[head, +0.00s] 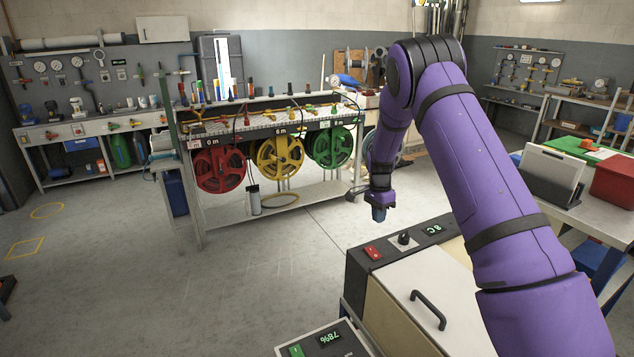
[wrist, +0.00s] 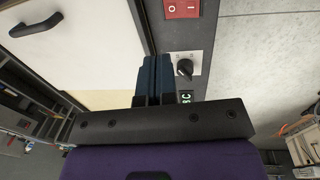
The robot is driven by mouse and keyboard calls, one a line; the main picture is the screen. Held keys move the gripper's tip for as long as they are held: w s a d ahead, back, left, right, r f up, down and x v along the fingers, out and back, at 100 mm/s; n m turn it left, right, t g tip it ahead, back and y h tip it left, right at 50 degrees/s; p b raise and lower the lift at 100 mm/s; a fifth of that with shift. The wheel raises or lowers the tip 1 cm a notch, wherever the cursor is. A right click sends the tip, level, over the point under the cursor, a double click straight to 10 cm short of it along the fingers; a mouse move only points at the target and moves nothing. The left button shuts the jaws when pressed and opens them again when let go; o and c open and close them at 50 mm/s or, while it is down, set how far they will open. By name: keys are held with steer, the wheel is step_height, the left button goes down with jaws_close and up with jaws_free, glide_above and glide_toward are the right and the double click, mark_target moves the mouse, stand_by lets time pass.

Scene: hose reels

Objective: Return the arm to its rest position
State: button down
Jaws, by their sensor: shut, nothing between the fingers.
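My purple arm reaches from the lower right of the head view, bends at a dark elbow near the top, and hangs down. My gripper (head: 379,213) points downward in the air beside the grey control panel of a cabinet. In the wrist view my gripper (wrist: 154,62) shows as two dark blue fingers pressed together, with nothing between them. The fingers appear over the panel edge, beside the black knob (wrist: 184,68). I cannot tell the exact height above the panel.
The cabinet has a red switch (head: 372,252), a knob (head: 403,238) and a black door handle (head: 428,310). A bench with red (head: 219,169), yellow (head: 280,158) and green (head: 333,147) hose reels stands behind. A red box (head: 612,181) sits at right. The floor at left is mostly clear.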

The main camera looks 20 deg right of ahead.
steer(key=s+a+r+n+t, duration=0.1)
steer(key=s+a+r+n, duration=0.1)
steer(key=s+r, duration=0.6)
steer(key=s+a+r+n+t, duration=0.1)
steer(key=s+a+r+n, duration=0.2)
steer(key=r, duration=0.8)
steer(key=s+a+r+n+t, duration=0.1)
steer(key=s+a+r+n, duration=0.1)
steer(key=s+r, duration=0.6)
steer(key=s+a+r+n+t, duration=0.1)
steer(key=s+r+n, duration=0.1)
steer(key=s, duration=0.6)
steer(key=s+a+r+n+t, duration=0.1)
steer(key=s+a+r+n, duration=0.1)
steer(key=s, duration=0.6)
steer(key=s+a+r+n+t, duration=0.1)
steer(key=s+r+n, duration=0.3)
steer(key=s, duration=0.5)
steer(key=shift+a+n+t, duration=0.3)
steer(key=shift+n, duration=0.1)
